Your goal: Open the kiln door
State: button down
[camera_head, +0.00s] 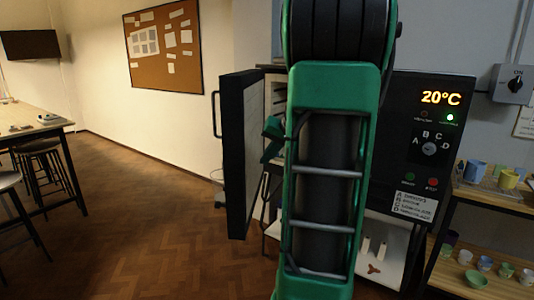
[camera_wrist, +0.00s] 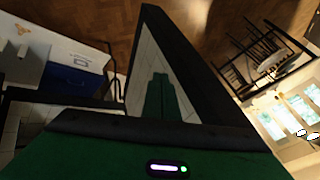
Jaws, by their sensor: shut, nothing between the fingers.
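The kiln door (camera_head: 237,150) is a dark slab standing swung out to the left of the kiln (camera_head: 430,130), with its pale inner lining facing right. Its bar handle (camera_head: 215,115) is on the outer left side. In the wrist view the door (camera_wrist: 190,60) rises behind my gripper (camera_wrist: 160,78), whose green fingers are together and empty before the lining. In the head view part of my gripper (camera_head: 271,138) shows between the door and my arm. I cannot tell whether it touches the door. My arm hides much of the kiln front and opening.
The kiln panel reads 20°C. A wooden shelf (camera_head: 480,195) with cups and bowls stands at right. A table (camera_head: 30,125) with stools stands at left. The parquet floor (camera_head: 150,225) left of the door is clear. A wall switch (camera_head: 513,84) is at upper right.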

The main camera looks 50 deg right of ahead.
aim_at(245, 172)
jog(key=w+f, duration=0.1)
jog(key=w, duration=0.1)
jog(key=w+a+f, duration=0.1)
jog(key=w+f, duration=0.1)
jog(key=w, duration=0.1)
jog(key=shift+w+a, duration=0.3)
jog(key=shift+a, duration=0.1)
